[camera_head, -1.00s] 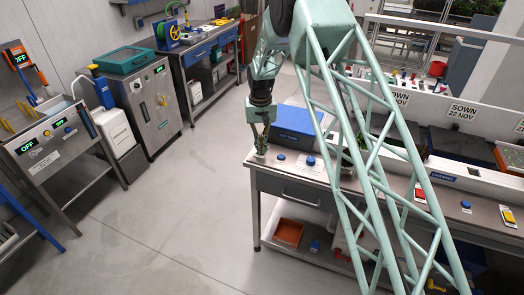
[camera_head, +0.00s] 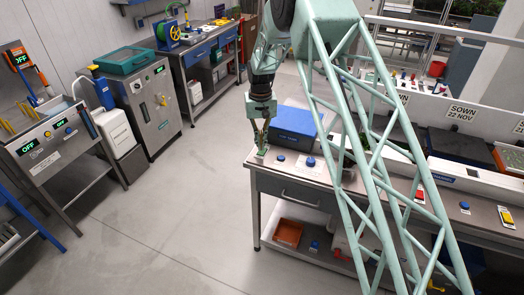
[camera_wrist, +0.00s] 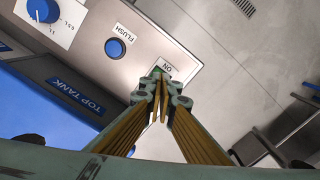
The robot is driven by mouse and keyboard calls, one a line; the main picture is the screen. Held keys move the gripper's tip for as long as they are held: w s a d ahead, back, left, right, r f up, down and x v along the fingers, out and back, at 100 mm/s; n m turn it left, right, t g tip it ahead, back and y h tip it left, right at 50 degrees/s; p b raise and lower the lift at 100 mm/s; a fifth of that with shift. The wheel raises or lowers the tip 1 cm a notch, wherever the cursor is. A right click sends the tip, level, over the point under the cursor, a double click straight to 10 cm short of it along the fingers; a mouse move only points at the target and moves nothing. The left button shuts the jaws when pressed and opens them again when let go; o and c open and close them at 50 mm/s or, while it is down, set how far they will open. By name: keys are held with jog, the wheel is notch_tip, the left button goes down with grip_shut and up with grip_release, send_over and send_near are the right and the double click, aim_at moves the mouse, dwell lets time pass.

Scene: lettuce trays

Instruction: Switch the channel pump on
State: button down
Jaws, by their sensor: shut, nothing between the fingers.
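My gripper (camera_head: 262,144) is shut and empty, pointing down over the near left corner of the steel bench. In the wrist view its fingertips (camera_wrist: 160,82) are over a small panel with a white "ON" label (camera_wrist: 167,67) and a green edge. The fingers hide most of that switch, so I cannot tell its position or whether they touch it. In the head view a small green patch (camera_head: 261,153) shows at the fingertips. A blue "FLUSH" button (camera_wrist: 115,48) sits beside it, and a blue dial knob (camera_wrist: 42,10) is farther along.
The blue "TOP TANK" box (camera_head: 294,124) stands just behind the controls. Machines with displays (camera_head: 150,100) stand at the left. The floor between is clear.

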jog(key=shift+r+p, duration=0.65)
jog(key=shift+r, duration=1.35)
jog(key=shift+r, duration=0.1)
notch_tip(320, 180, up, 20)
jog(key=t+b, duration=0.1)
jog(key=b, duration=0.1)
send_over(261, 153)
jog(key=s+d, duration=0.9)
jog(key=s, duration=0.1)
jog(key=s+d+r+m+b, duration=0.1)
jog(key=s+d+r, duration=0.6)
jog(key=s+r, duration=0.6)
jog(key=s+d+r+t+b, duration=0.1)
jog(key=s+d+r, duration=0.15)
jog(key=s, duration=0.85)
jog(key=s+d+r+t+b, duration=0.15)
jog(key=s+d, duration=0.25)
jog(key=s, duration=0.6)
jog(key=s+d+f, duration=0.1)
jog(key=s+f, duration=0.1)
jog(key=s, duration=0.8)
jog(key=s+d+f+m+b, duration=0.1)
jog(key=s+d+f, duration=0.1)
jog(key=s, duration=0.8)
jog(key=shift+d, duration=0.3)
